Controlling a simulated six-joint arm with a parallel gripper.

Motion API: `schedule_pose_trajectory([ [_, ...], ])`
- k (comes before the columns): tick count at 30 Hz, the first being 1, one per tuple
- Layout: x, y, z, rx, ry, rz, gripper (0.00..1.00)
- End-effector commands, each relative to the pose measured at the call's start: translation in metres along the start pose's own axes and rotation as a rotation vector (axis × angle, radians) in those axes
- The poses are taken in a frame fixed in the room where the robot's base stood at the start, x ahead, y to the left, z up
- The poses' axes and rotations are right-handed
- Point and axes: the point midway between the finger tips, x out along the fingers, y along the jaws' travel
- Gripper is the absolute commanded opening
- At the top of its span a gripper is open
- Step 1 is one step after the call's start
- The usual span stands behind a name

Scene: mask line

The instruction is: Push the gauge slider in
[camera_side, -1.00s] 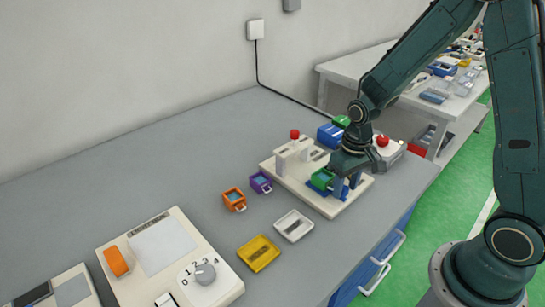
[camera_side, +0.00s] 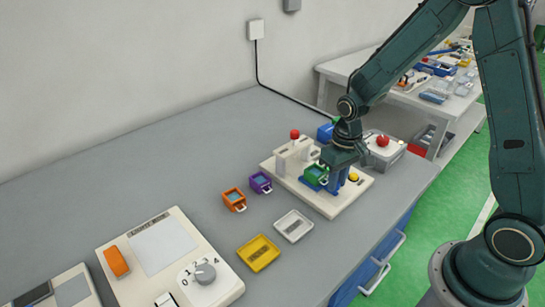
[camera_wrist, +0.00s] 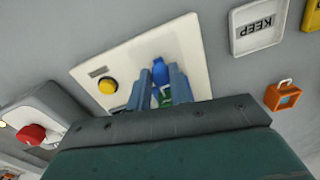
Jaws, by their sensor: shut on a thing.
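The gauge fixture is a cream plate (camera_side: 335,205) with a cream upright block topped by a red knob (camera_side: 295,134). A green frame with a pale loop (camera_side: 315,174) sits on the plate over a blue part (camera_side: 307,184), which I take as the gauge slider. My gripper (camera_side: 338,186) is low over the plate, just right of the green frame. In the wrist view, my fingers (camera_wrist: 162,80) are closed around a blue piece (camera_wrist: 161,68), with green (camera_wrist: 166,97) showing between them. The exact contact is partly hidden by the fingers.
A yellow button (camera_side: 354,177) is right of my gripper on the plate. A grey box with a red button (camera_side: 383,141) stands behind. Orange (camera_side: 234,200) and purple (camera_side: 260,183) frames, a white tray (camera_side: 293,226) and a yellow tray (camera_side: 258,253) lie left and in front.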

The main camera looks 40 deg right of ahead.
Motion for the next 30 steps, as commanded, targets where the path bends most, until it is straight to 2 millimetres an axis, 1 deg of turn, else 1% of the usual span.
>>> schedule_pose_trajectory([
  [1,0.0,-0.002,-0.009,0.0,0.005,-0.001,0.0],
  [6,0.0,-0.005,-0.033,0.0,0.006,-0.001,0.0],
  [15,0.0,-0.011,-0.072,-0.001,0.007,-0.001,0.0],
  [18,0.0,-0.013,-0.082,0.0,0.008,-0.001,0.0],
  [22,0.0,-0.014,-0.088,0.0,0.008,-0.001,0.0],
  [30,-0.001,-0.014,-0.09,0.0,0.015,-0.002,0.0],
])
